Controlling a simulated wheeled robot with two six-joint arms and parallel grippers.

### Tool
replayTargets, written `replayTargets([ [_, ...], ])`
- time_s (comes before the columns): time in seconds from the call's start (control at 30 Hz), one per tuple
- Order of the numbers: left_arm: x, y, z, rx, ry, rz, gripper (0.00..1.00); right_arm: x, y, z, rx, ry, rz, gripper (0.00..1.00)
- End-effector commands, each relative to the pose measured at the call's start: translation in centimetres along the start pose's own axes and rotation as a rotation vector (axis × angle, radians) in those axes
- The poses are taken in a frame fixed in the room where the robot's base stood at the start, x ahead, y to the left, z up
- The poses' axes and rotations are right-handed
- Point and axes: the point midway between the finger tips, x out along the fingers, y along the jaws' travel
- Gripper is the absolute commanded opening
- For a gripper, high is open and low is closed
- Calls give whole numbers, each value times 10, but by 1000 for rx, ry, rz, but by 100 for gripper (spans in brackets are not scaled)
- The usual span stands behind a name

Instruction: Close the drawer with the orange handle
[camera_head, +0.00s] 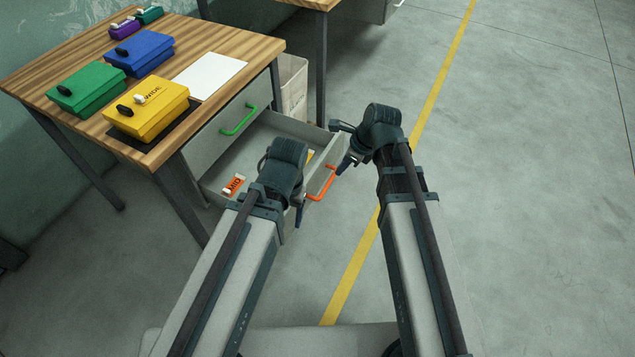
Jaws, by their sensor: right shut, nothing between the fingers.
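The drawer (287,125) with the orange handle (330,182) is pulled well out from under the wooden table. Its grey front panel faces right, and the handle is on that outer face. My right gripper (345,164) is shut and empty, close to the panel's outer side and just above the handle; I cannot tell whether it touches. My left gripper (299,214) hangs by the drawer's near side, left of the handle; its fingers are too small and dark to tell open from shut. My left arm hides part of the drawer's inside.
An orange labelled item (234,185) lies in the open drawer. A drawer with a green handle (239,120) above it is shut. The wooden table (236,45) bears several coloured boxes and a white sheet (210,75). A pale bin (293,88) stands behind. Floor at right is clear.

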Motion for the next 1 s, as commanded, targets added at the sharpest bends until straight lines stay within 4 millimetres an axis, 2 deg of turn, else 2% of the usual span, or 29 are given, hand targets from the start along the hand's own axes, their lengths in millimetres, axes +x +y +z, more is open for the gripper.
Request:
replayTargets([
  [0.23, 4, 0, 0, 0, 0, 0, 70, 3, -4, -1, 67, -13, -4, 0],
  [0.37, 13, 1, -1, 0, 0, 0, 70, 12, -4, -1, 65, -13, -4, 0],
  [1.0, 99, 10, -6, 0, 0, 0, 70, 105, -4, -1, 61, -11, -3, 0],
])
